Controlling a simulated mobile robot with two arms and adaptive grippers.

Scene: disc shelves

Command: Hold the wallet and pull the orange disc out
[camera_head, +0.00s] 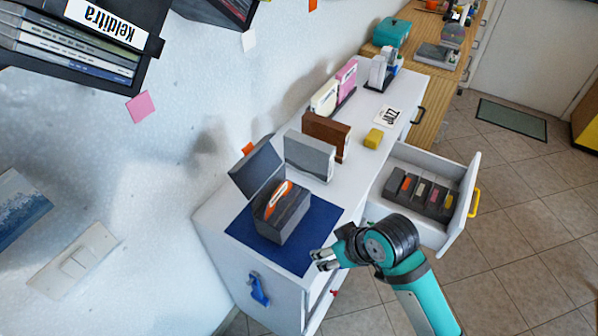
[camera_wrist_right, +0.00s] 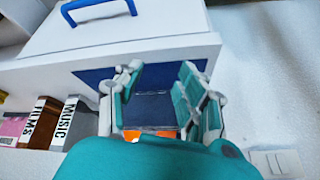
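A dark grey disc wallet (camera_head: 284,219) stands on a blue mat (camera_head: 310,245) at the near end of the white cabinet, its flap (camera_head: 257,166) raised. The orange disc (camera_head: 279,197) shows in the wallet's top opening, mostly inside it. My right gripper (camera_head: 319,259) is at the mat's right front edge, beside the wallet and apart from it. In the right wrist view its two fingers (camera_wrist_right: 158,74) are spread with nothing between them; a strip of orange (camera_wrist_right: 164,133) shows low behind them, partly hidden by the gripper. My left gripper is out of view.
Grey, brown, cream and pink cases stand behind the wallet along the white cabinet (camera_head: 352,190). A yellow block (camera_head: 373,138) lies near its edge. An open drawer (camera_head: 432,234) holding a dark disc rack (camera_head: 421,196) juts out at the right. A blue handle (camera_head: 259,289) is on the cabinet's near side.

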